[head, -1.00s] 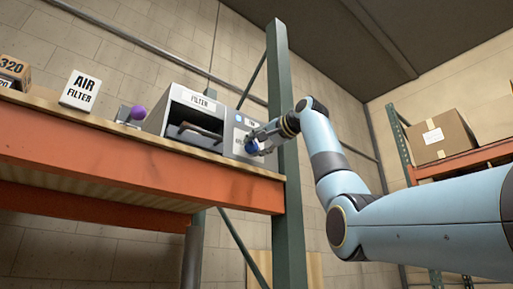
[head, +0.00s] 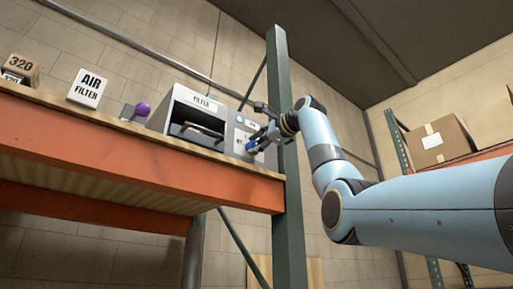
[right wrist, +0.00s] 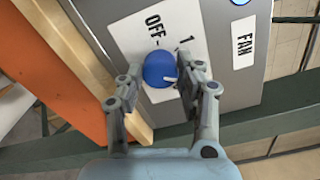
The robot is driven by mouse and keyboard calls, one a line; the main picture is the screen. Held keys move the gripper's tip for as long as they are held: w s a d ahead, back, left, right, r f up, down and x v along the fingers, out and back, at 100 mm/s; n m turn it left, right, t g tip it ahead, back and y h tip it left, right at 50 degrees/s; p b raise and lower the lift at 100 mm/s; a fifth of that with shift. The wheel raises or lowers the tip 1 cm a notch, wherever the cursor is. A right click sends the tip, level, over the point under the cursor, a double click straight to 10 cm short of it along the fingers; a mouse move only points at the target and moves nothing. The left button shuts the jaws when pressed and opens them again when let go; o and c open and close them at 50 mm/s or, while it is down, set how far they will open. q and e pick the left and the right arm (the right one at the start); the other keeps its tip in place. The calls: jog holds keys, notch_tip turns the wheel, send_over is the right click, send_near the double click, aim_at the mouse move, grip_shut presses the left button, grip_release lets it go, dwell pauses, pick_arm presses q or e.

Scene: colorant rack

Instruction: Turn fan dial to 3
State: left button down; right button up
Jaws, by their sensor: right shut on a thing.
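The blue fan dial (right wrist: 158,68) is on the front of a grey panel (right wrist: 240,60) marked FAN, in the right wrist view. A white label (right wrist: 152,28) beside the dial shows OFF and 1; the rest of its marks are hidden by my finger. My right gripper (right wrist: 160,85) is shut on the dial, one finger on each side. In the head view the right gripper (head: 258,142) reaches the panel from the right. My left gripper is not in view.
A grey box marked FILTER (head: 200,103) with an open slot stands left of the panel. A green post (head: 283,100) stands close behind my gripper.

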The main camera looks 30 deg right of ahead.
jog(key=shift+f+m+b, duration=0.1)
jog(key=shift+m+b, duration=1.1)
jog(key=shift+m, duration=2.9)
jog(key=o, duration=1.2)
jog(key=shift+c, duration=0.2)
jog(key=s+d, duration=0.1)
jog(key=s, duration=1.1)
jog(key=shift+w, duration=0.1)
